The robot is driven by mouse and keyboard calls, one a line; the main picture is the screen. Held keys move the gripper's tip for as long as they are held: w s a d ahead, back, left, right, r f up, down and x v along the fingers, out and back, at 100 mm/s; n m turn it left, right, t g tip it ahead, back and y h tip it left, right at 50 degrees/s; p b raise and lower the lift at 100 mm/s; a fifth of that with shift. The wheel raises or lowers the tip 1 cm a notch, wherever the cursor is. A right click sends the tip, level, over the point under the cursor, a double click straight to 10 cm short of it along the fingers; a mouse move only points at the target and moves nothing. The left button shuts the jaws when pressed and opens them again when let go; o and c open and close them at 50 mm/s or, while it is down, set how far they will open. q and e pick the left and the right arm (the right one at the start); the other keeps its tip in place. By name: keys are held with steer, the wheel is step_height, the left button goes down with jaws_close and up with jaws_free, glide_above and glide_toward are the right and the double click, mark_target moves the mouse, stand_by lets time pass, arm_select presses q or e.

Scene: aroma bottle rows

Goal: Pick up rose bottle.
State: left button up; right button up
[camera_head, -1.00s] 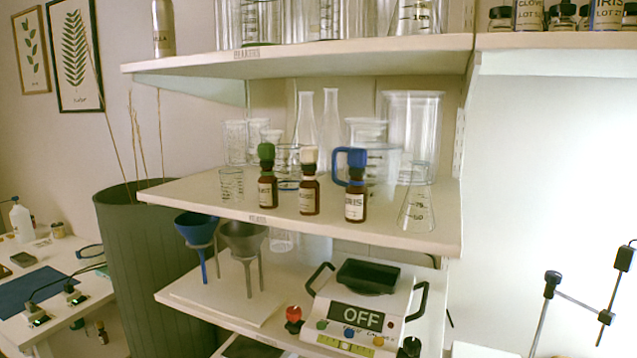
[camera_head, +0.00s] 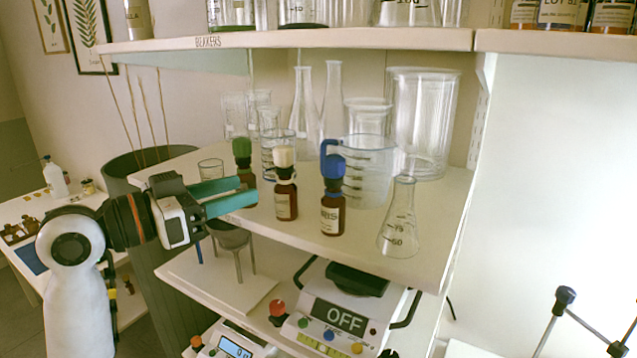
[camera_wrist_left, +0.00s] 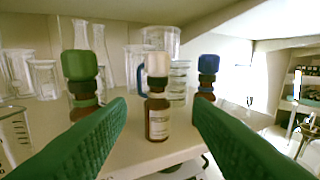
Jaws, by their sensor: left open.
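Three small brown bottles stand in a row on the middle shelf. One has a green cap (camera_head: 242,149), one a white cap (camera_head: 285,189), one a blue cap (camera_head: 333,197). The blue-capped label seems to read IRIS; I cannot read which is rose. My left gripper (camera_head: 246,192) is open at the shelf's front edge, partly covering the green-capped bottle. In the left wrist view the white-capped bottle (camera_wrist_left: 158,117) appears between the open fingers (camera_wrist_left: 160,102), beyond their tips. The green-capped (camera_wrist_left: 82,85) and blue-capped (camera_wrist_left: 207,75) bottles flank it. My right gripper is out of view.
Clear beakers and flasks stand behind the bottles; a conical flask (camera_head: 400,222) stands to their right. The upper shelf (camera_head: 330,41) overhangs.

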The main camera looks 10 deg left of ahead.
mark_target(280, 181)
arm_select(q)
steer(key=x, duration=0.1)
steer(key=p+x, duration=0.1)
steer(key=x, duration=0.1)
steer(key=shift+s+d+r, duration=0.1)
steer(key=shift+d+r, duration=0.1)
steer(key=shift+r, duration=0.1)
steer(key=shift+w+d+r+p, duration=0.1)
steer(key=shift+w+r+p, duration=0.1)
steer(key=shift+p, duration=0.6)
steer(key=shift+x, duration=0.9)
steer(key=w+d+p, duration=0.1)
steer(key=w+d+f+p, duration=0.1)
steer(key=w+p, duration=0.1)
steer(key=shift+w+d, duration=0.35)
steer(key=shift+d, duration=0.05)
steer(key=shift+w+d+f+p, duration=0.15)
steer(key=shift+w+d+p, duration=0.2)
steer(key=shift+w+d, duration=0.1)
steer(key=shift+d+f, duration=0.1)
steer(key=shift+f, duration=0.05)
steer(key=shift+c, duration=0.6)
steer(key=c, duration=0.9)
jaws_close()
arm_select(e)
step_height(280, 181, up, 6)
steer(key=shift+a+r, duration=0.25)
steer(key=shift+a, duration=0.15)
